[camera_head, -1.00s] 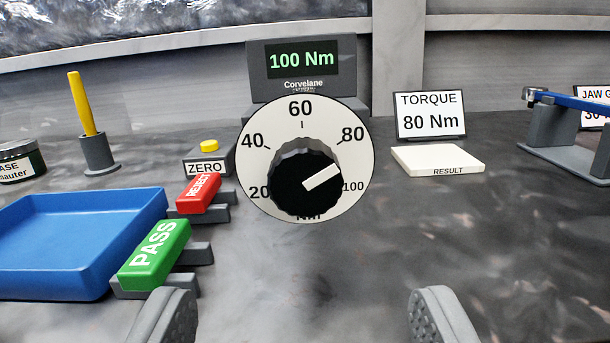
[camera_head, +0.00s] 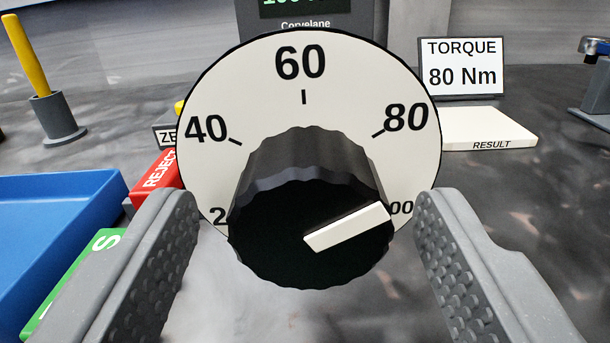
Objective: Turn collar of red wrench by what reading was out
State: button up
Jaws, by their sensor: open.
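The collar (camera_head: 290,240) is a black fluted knob with a white pointer bar (camera_head: 347,227), in the middle of the view. It stands out from a round white dial (camera_head: 270,110) marked in steps from 20 to 100. The pointer aims right and slightly up, toward the 100 mark. My gripper (camera_head: 310,215) is open, with one grey finger on each side of the collar, and gaps show between fingers and collar. The display (camera_head: 305,8) behind is cut off at the top. A card (camera_head: 462,67) reads TORQUE 80 Nm. No red wrench body is visible.
A white RESULT plate (camera_head: 488,130) lies at the right. A blue tray (camera_head: 55,235), a green block (camera_head: 70,285) and a red REJECT block (camera_head: 155,183) are at the left. A yellow stick (camera_head: 27,58) stands in a grey holder (camera_head: 58,118). A rack stands far right.

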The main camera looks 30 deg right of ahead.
jog(key=shift+w+d+f, duration=0.1)
jog(key=shift+w+d, duration=0.1)
jog(key=shift+w, duration=0.1)
jog(key=c, duration=1)
jog(key=shift+o, duration=0.3)
jog(key=shift+a, duration=0.35)
jog(key=shift+d, duration=0.25)
jog(key=shift+c, duration=0.2)
